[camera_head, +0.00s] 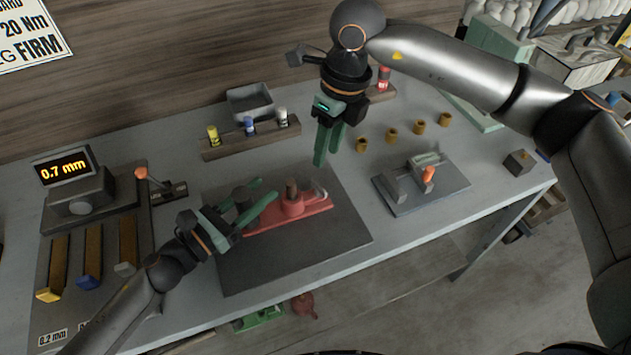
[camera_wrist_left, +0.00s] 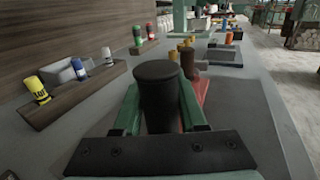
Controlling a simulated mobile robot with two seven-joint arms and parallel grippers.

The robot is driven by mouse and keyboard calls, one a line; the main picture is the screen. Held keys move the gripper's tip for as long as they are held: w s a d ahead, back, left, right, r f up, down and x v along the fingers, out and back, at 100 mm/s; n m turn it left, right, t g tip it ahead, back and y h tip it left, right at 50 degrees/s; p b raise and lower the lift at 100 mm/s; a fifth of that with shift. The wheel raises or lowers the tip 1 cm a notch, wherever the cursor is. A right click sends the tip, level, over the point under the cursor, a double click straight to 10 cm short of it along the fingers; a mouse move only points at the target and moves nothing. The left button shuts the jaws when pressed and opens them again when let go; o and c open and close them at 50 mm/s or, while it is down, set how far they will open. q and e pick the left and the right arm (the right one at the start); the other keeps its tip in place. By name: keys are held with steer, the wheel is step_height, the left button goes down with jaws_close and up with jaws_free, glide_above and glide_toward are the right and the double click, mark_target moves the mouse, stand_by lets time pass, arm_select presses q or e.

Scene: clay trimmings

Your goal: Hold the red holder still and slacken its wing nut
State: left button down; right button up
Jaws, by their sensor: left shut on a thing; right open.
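The red holder (camera_head: 310,220) lies on a dark mat (camera_head: 345,240) in the middle of the bench. A round red boss with a brown upright post (camera_head: 291,190) stands on it; I cannot make out the wing nut's wings. My left gripper (camera_head: 267,190) reaches in from the left, at the holder's left end. In the left wrist view its green fingers are shut on a dark upright cylinder (camera_wrist_left: 157,95), which hides much of the red holder (camera_wrist_left: 202,90). My right gripper (camera_head: 326,157) is open and empty, pointing down above and behind the post.
A fixture with an orange knob (camera_head: 428,174) stands to the right, with several brass sleeves (camera_head: 392,134) behind it. A rack with small bottles (camera_head: 249,126) is at the back. A display reading 0.7 mm (camera_head: 65,169) is at the left. The mat's front is clear.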

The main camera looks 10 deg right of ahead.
mark_target(322, 188)
steer(key=f+m, duration=0.1)
steer(key=f, duration=0.2)
steer(key=f+m+h, duration=0.1)
steer(key=f, duration=0.3)
steer(key=f+m, duration=0.1)
steer(key=f, duration=0.2)
steer(key=shift+w+a+f+h, duration=0.2)
steer(key=shift+a+f+h, duration=0.1)
steer(key=shift+a, duration=0.1)
jaws_close()
stand_by(0.4)
